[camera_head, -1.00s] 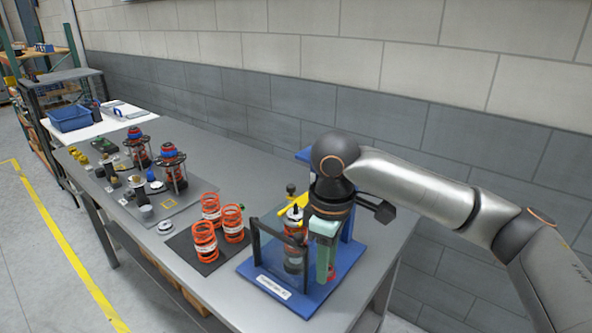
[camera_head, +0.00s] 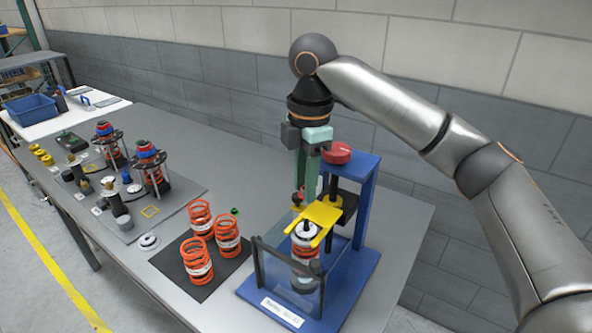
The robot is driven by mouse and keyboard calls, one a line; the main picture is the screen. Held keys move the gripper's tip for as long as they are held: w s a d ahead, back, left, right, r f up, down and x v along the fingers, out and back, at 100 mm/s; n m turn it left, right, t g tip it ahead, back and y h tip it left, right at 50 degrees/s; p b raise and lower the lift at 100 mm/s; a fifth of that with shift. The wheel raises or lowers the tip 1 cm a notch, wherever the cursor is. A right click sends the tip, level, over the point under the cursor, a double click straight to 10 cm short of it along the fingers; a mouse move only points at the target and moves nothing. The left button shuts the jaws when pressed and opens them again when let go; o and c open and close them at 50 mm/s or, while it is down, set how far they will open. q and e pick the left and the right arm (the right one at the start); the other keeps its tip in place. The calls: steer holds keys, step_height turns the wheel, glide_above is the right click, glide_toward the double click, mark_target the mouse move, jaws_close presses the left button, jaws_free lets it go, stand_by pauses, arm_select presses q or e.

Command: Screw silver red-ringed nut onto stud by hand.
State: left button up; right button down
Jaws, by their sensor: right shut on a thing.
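My right gripper (camera_head: 302,194) comes down from above, its pale green fingers pointing down just over the yellow fork plate of the blue press fixture (camera_head: 362,190). It is shut on a small piece with red at the fingertips, which I take for the red-ringed nut (camera_head: 297,198); the fingers hide most of it. Below the yellow fork (camera_head: 322,212) stands a strut with an orange spring (camera_head: 305,240), upright in the fixture. The top of its stud is close under the fingertips; I cannot tell whether nut and stud touch. My left gripper is out of view.
A red knob (camera_head: 337,153) tops the fixture beside the fingers, and a clear guard (camera_head: 290,280) stands at its front. Several orange springs (camera_head: 199,217) stand on a black mat to the left. Finished-looking struts (camera_head: 151,165) and small parts lie on a grey tray (camera_head: 184,193).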

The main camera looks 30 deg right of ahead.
steer(key=shift+s+f, duration=0.25)
steer(key=shift+f, duration=2.1)
steer(key=shift+f, duration=0.2)
steer(key=shift+w+f, duration=0.1)
steer(key=shift+f, duration=0.4)
steer(key=shift+f, duration=0.2)
steer(key=shift+f, duration=0.35)
